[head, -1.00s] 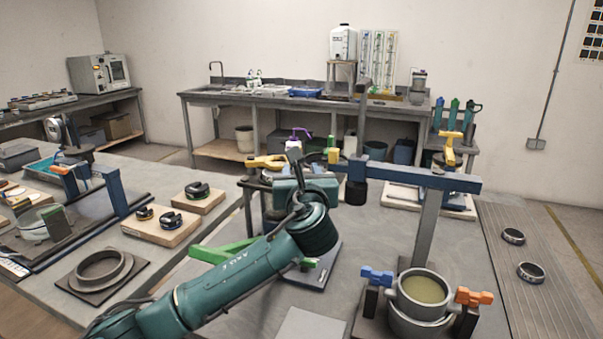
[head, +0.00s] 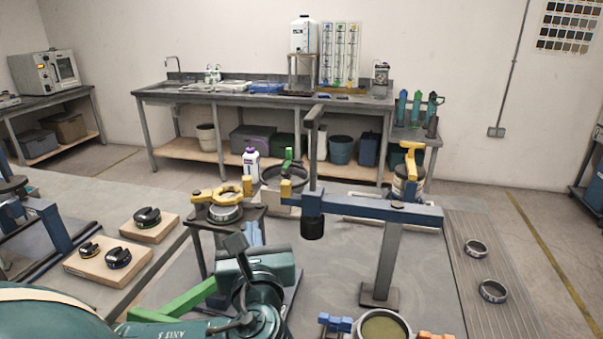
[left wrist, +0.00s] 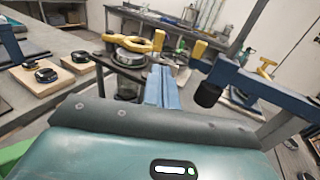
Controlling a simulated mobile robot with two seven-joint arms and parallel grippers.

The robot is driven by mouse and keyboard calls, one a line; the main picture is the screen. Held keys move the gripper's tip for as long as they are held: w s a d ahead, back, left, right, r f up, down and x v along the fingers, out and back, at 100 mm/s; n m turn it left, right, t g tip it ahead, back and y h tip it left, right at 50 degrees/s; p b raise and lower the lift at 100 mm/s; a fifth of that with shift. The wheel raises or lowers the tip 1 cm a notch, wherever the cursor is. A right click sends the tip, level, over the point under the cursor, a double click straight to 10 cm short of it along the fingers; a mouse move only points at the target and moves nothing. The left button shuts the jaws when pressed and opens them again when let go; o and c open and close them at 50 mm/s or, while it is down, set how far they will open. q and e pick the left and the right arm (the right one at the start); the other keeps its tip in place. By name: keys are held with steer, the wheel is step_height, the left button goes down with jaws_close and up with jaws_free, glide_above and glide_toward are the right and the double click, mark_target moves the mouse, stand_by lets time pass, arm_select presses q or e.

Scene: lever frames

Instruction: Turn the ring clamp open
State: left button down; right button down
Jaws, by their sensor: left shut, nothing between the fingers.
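A yellow ring clamp (head: 222,196) sits around the top of a round metal-rimmed vessel on a dark stand, left of centre in the head view. An upright yellow block (head: 247,182) is at its right side. In the left wrist view the yellow clamp (left wrist: 128,44) is ahead, above a glass-like body. My left gripper (left wrist: 160,72) shows as pale blue fingers, shut and empty, pointing toward the stand, just right of and below the clamp. It looks apart from the clamp. In the head view my wrist hides most of the gripper. My right gripper is not in view.
A blue beam (head: 378,206) on a grey post reaches toward the clamp, with a yellow block (head: 285,189) at its end and a black cylinder below. A pot (head: 383,328) with blue and orange tabs stands at the front. Wooden boards (head: 108,262) with black parts lie left.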

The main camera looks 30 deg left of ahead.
arm_select(q)
steer(key=p, duration=0.2)
glide_toward(251, 184)
steer(key=x, duration=0.6)
steer(key=shift+s+a+r, duration=0.1)
steer(key=shift+s+a, duration=0.15)
steer(key=shift+a, duration=0.05)
steer(key=shift+w+a, duration=0.3)
steer(key=shift+w, duration=0.05)
steer(key=shift+w+a, duration=0.35)
steer(key=shift+w, duration=0.3)
steer(key=shift+w+a, duration=0.35)
steer(key=shift+w, duration=0.35)
